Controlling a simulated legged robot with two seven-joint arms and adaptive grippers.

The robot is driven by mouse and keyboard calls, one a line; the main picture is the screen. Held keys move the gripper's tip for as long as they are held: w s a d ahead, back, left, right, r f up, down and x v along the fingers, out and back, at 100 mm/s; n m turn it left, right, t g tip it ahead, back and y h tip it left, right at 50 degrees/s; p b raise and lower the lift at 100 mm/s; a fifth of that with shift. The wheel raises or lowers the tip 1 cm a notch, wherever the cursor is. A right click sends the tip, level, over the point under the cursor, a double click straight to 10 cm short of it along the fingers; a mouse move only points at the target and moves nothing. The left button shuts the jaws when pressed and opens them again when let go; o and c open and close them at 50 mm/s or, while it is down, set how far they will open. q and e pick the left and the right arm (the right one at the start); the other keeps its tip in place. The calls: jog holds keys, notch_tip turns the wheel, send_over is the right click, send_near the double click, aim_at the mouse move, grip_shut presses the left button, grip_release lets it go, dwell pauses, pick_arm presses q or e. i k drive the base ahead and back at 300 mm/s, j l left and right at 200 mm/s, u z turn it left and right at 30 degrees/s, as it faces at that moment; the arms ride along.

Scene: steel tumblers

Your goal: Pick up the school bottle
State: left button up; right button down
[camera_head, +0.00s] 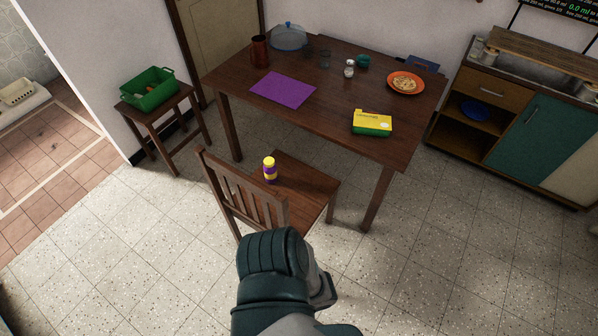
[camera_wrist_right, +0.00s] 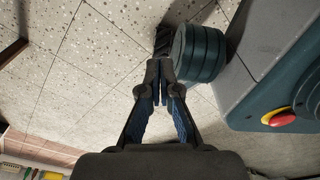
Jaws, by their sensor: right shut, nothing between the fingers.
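A small bottle with a yellow cap and a purple and yellow body (camera_head: 270,171) stands upright on the seat of the wooden chair (camera_head: 310,188). It is the only thing in view that looks like the school bottle. The chair's slatted back is just to its left and in front, and does not hide it. My right gripper shows in the right wrist view (camera_wrist_right: 160,72), its fingers together and empty over the speckled floor. The bottle is not clearly seen in that view. A teal and grey part of my own body is at the bottom of the head view. My left gripper is not in view.
The wooden table (camera_head: 335,100) behind the chair holds a purple mat (camera_head: 283,89), a yellow-green box (camera_head: 372,123), an orange plate (camera_head: 406,83) and a brown tumbler (camera_head: 260,51). A stool with a green basket (camera_head: 149,89) stands left, a cabinet (camera_head: 530,135) right. Floor in front is clear.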

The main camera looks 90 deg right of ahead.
aim_at(271, 174)
jog(key=i+l+z, duration=0.2)
jog(key=i+z, duration=0.25)
jog(key=i+l+z, duration=0.15)
jog(key=i+z, duration=0.5)
jog(key=z, duration=0.2)
jog(key=i+j+z, duration=0.2)
jog(key=i+z, duration=0.25)
jog(key=k, duration=0.05)
